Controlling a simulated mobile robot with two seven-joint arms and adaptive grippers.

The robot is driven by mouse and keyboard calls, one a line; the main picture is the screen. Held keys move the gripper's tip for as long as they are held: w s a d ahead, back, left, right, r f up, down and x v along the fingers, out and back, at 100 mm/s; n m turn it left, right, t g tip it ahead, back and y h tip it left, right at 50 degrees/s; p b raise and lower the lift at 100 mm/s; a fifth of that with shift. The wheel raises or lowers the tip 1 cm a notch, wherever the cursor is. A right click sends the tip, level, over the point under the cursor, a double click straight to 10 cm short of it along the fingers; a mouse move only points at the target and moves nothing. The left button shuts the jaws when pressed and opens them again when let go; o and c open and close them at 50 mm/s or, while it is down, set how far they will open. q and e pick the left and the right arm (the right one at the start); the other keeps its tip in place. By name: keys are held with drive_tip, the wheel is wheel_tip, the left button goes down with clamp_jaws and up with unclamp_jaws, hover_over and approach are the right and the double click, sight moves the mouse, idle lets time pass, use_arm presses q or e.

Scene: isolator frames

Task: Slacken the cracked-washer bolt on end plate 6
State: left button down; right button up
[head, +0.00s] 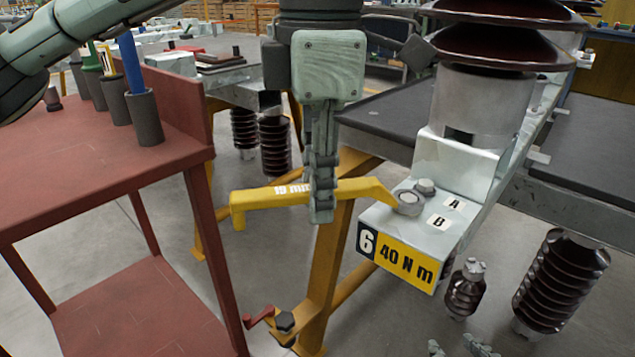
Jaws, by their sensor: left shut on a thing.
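End plate 6 (405,232) is a pale metal block at the right, with a black "6" and a yellow "40 N m" label on its front. Two bolts sit on top: the rear bolt (425,186) near label A and the front bolt (409,202) near label B. A cracked washer cannot be made out on either. My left gripper (321,205) points down, shut on the yellow 19 mm wrench (370,190). The wrench's right end meets the front bolt; its exact seating is unclear. My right gripper (458,348) shows only two separated fingertips at the bottom edge.
A dark ribbed insulator (485,45) stands behind the bolts. A red table (60,150) at the left carries tools in grey holders (146,118). A yellow trestle leg (325,270) stands below the wrench.

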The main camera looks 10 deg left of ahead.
use_arm(q)
drive_tip(key=shift+s+d+n, duration=0.2)
drive_tip(key=shift+s+n, duration=0.35)
drive_tip(key=shift+n, duration=0.05)
drive_tip(key=shift+r, duration=0.1)
drive_tip(key=shift+r+p, duration=0.6)
drive_tip(key=shift+r, duration=0.4)
